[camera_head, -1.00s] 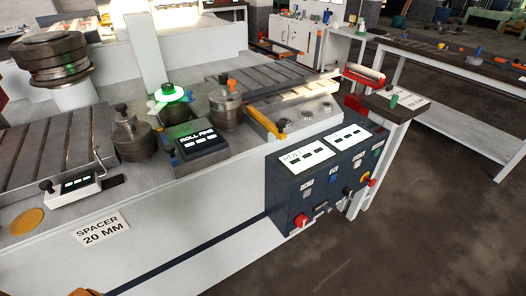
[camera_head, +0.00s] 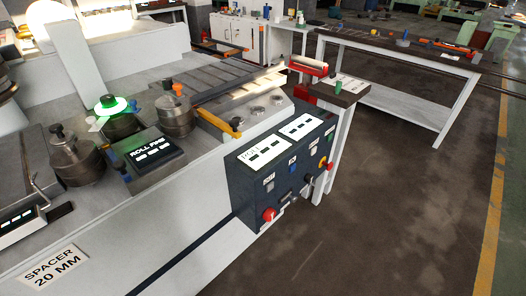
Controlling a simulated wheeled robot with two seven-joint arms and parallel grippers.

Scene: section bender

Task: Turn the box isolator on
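The dark control box (camera_head: 240,190) is fixed to the front of the white machine, at the middle of the head view. A red rotary knob (camera_head: 269,215) sits low on its left front corner and looks like the isolator. Its exact handle position is too small to tell. A yellow and red button (camera_head: 322,164) is at the box's right end, with small switches between. Neither of my grippers is in view.
The roll pins display (camera_head: 152,150) and steel rollers (camera_head: 176,115) stand on the machine top, left of the box. A small table (camera_head: 340,98) stands behind the box's right side. Open floor (camera_head: 400,200) lies to the right.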

